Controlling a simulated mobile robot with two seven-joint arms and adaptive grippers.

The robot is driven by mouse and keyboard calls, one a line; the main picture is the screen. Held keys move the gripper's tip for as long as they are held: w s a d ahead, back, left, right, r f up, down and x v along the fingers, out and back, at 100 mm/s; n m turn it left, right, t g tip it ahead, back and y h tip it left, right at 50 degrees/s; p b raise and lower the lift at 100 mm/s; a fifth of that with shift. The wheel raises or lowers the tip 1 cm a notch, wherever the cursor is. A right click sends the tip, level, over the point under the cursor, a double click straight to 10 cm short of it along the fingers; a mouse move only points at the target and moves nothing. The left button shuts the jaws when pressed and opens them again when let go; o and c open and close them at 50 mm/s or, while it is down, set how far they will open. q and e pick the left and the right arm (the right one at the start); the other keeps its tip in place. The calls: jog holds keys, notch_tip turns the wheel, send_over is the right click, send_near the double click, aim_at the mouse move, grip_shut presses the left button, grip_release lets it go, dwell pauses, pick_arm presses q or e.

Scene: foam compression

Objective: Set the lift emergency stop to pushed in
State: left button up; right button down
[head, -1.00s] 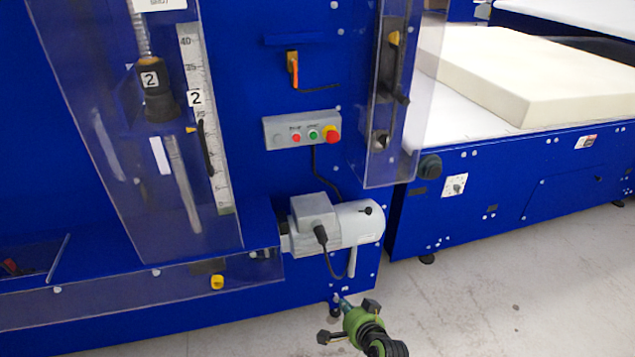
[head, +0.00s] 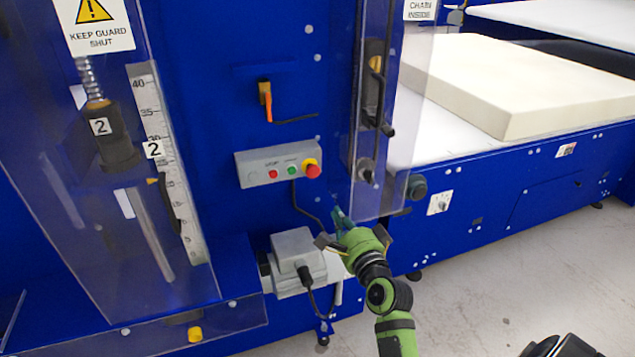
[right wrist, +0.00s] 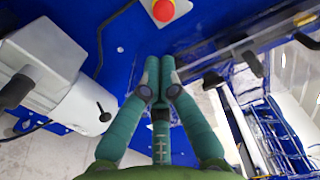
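The emergency stop (head: 312,170) is a red mushroom button on a yellow collar, at the right end of a grey control box (head: 250,172) on the blue machine. I cannot tell whether it is pushed in. It also shows at the top edge of the right wrist view (right wrist: 163,10). My right gripper (head: 341,214) is green with teal fingers, below and to the right of the button and apart from it. In the right wrist view its fingertips (right wrist: 160,64) are together, with nothing between them. My left gripper is not in view.
A grey motor (head: 297,260) sits below the control box, with a black cable nearby. A clear guard (head: 378,205) stands just right of the box. A cream foam block (head: 520,85) lies on the white conveyor at right.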

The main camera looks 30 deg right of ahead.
aim_at(314, 177)
jog(key=p+x, duration=0.2)
jog(key=x, duration=1.2)
